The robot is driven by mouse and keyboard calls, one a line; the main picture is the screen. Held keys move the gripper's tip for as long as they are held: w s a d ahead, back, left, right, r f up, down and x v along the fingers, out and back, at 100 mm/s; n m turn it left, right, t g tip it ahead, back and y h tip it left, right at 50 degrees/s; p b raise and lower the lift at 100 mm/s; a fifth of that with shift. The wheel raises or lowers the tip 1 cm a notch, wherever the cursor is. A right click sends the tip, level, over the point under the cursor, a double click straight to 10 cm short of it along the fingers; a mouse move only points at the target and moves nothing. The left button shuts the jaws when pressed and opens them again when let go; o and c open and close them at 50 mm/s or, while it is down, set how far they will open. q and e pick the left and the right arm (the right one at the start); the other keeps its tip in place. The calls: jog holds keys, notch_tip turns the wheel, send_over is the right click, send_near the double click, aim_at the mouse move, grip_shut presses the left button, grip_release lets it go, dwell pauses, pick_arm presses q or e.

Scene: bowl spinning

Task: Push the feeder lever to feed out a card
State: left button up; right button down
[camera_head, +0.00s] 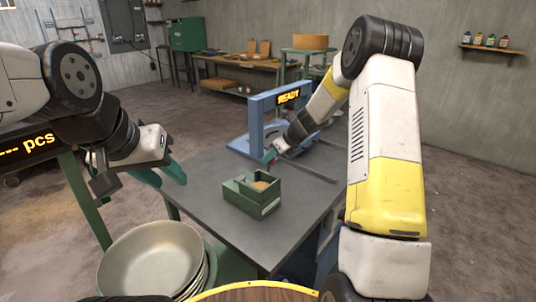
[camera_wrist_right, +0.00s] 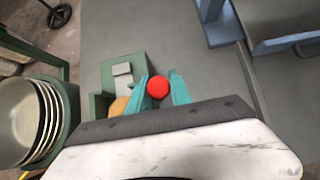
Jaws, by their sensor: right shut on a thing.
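A round red knob (camera_wrist_right: 158,87) sits between the teal fingertips of my right gripper (camera_wrist_right: 160,90), which is shut on it. In the head view the knob (camera_head: 271,156) is a small red spot at the tip of my right gripper (camera_head: 274,155), above the table beside the blue frame. The lever's shaft is hidden, and I cannot tell where it attaches. A green box (camera_head: 242,198) with a tan piece inside stands nearer on the table; it also shows in the wrist view (camera_wrist_right: 97,107). My left gripper (camera_head: 164,176) is open and empty, left of the table.
The blue frame (camera_head: 256,118) carries a lit READY sign (camera_head: 289,97) at the table's far side. Stacked metal bowls (camera_head: 150,258) stand at the front left. The grey table top (camera_head: 214,203) is clear around the green box. A workbench (camera_head: 240,64) stands by the back wall.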

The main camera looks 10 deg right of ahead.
jog(key=shift+w+a+r, duration=0.1)
jog(key=shift+w+a+r, duration=0.15)
jog(key=shift+w+a, duration=0.8)
jog(key=shift+w, duration=0.05)
jog(key=shift+w+a, duration=1.05)
